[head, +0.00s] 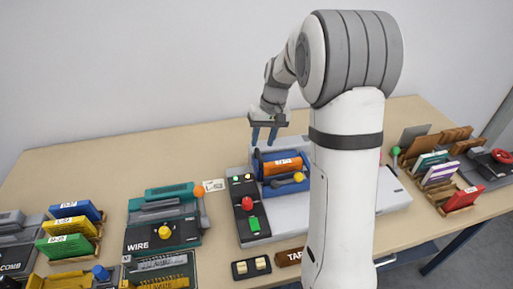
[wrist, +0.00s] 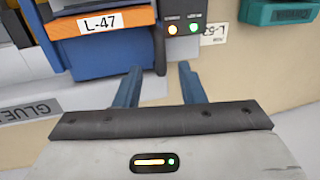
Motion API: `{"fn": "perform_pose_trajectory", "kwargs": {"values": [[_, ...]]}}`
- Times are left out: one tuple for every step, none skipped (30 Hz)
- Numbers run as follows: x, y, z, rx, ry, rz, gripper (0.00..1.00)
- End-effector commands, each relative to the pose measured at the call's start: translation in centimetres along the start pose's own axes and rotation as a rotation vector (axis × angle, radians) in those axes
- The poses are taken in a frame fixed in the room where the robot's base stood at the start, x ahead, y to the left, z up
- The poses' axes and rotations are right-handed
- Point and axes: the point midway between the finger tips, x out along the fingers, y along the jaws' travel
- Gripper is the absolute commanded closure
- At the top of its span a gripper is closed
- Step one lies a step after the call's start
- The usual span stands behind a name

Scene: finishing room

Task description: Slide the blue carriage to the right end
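The blue carriage (head: 270,188) sits on the pale machine bed, beside the control panel at the bed's left end. It carries an orange label and a yellow knob (head: 299,177). In the wrist view, a blue body (wrist: 105,64) shows with an orange strip labelled L-47 (wrist: 98,22). My gripper (head: 264,143) is above the back left of the carriage, fingers pointing down. In the wrist view, my gripper (wrist: 158,72) is open and empty. A dark upright post (wrist: 159,48) shows beyond the gap between the fingertips; I cannot tell its distance. My arm hides the bed's middle.
The dark control panel (head: 243,206) has red and green buttons and lit lamps (wrist: 182,29). A teal WIRE machine (head: 160,232) stands left, near coloured binders (head: 66,227). Racks of books (head: 440,177) stand right. The bed's right part (head: 392,196) looks clear.

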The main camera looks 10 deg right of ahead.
Motion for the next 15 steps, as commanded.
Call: {"fn": "perform_pose_trajectory", "kwargs": {"values": [[0.9,-0.1,0.1,0.0,-0.004,-0.001,0.64],[1.4,-0.1,0.1,0.0,-0.004,-0.001,0.64],[2.0,-0.1,0.1,0.0,-0.004,0.0,0.64],[2.4,-0.1,0.1,-0.001,-0.004,0.0,0.64],[2.8,-0.1,0.1,-0.001,-0.004,0.0,0.64],[3.2,-0.1,0.1,-0.001,-0.002,0.0,0.64],[3.5,-0.1,0.1,-0.001,-0.003,0.0,0.64],[3.7,-0.1,0.1,-0.001,-0.003,0.0,0.64],[4.0,-0.1,0.1,-0.001,-0.002,0.001,0.64],[4.1,-0.1,0.1,-0.001,-0.001,0.001,0.64],[4.2,-0.1,0.1,-0.001,0.0,0.001,0.64],[4.3,-0.1,0.1,-0.001,0.0,0.001,0.64],[4.3,-0.1,0.1,-0.001,0.0,0.001,0.64],[4.4,-0.1,0.1,-0.001,0.0,0.001,0.64],[4.4,-0.1,0.1,-0.001,0.0,0.001,0.64]]}}
